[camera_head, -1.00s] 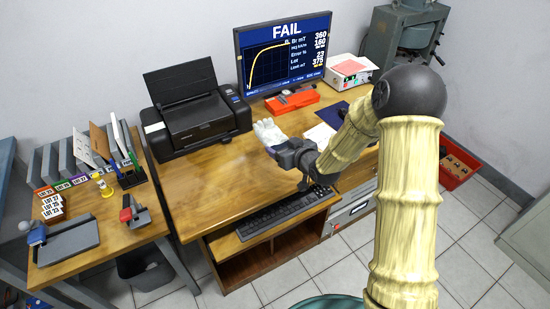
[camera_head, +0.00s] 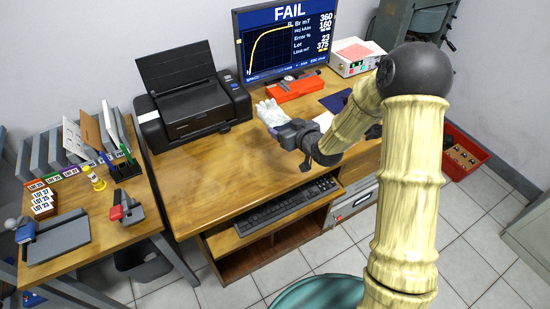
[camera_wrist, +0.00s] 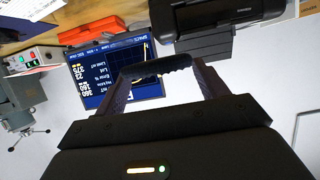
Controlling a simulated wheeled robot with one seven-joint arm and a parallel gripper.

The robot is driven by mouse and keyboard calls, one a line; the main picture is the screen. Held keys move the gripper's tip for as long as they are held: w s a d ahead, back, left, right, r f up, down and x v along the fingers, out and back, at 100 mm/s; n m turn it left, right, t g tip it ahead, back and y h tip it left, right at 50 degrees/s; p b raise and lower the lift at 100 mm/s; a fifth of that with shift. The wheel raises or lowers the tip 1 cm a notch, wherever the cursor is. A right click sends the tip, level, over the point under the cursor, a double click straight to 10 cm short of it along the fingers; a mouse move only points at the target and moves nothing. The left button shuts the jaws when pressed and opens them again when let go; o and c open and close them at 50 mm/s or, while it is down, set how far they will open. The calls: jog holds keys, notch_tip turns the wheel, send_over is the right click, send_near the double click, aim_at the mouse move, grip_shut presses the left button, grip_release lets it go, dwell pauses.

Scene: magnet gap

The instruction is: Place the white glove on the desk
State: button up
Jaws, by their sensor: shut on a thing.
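The white glove (camera_head: 269,111) is at the end of my gripper (camera_head: 284,127) in the head view, its pale fingers pointing away toward the monitor. My gripper is shut on its dark cuff end. In the wrist view a dark ridged band (camera_wrist: 155,68), apparently the cuff, spans between the two fingers; the white part is hidden there. The glove is over the back middle of the brown wooden desk (camera_head: 215,175). I cannot tell whether it touches the desk top.
A black printer (camera_head: 190,108) stands left of the glove. A red box (camera_head: 297,89) and the monitor (camera_head: 285,45) are behind it. A keyboard (camera_head: 285,203) lies on the lower front tray. The desk's left and middle top is clear.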

jog(key=b, duration=0.8)
send_over(285, 170)
notch_tip(285, 170, down, 8)
jog(key=f, duration=0.1)
jog(key=shift+a+r, duration=0.1)
jog(key=shift+r, duration=0.2)
jog(key=shift+f, duration=3.1)
jog(key=shift+f, duration=1.85)
jog(key=shift+f, duration=0.1)
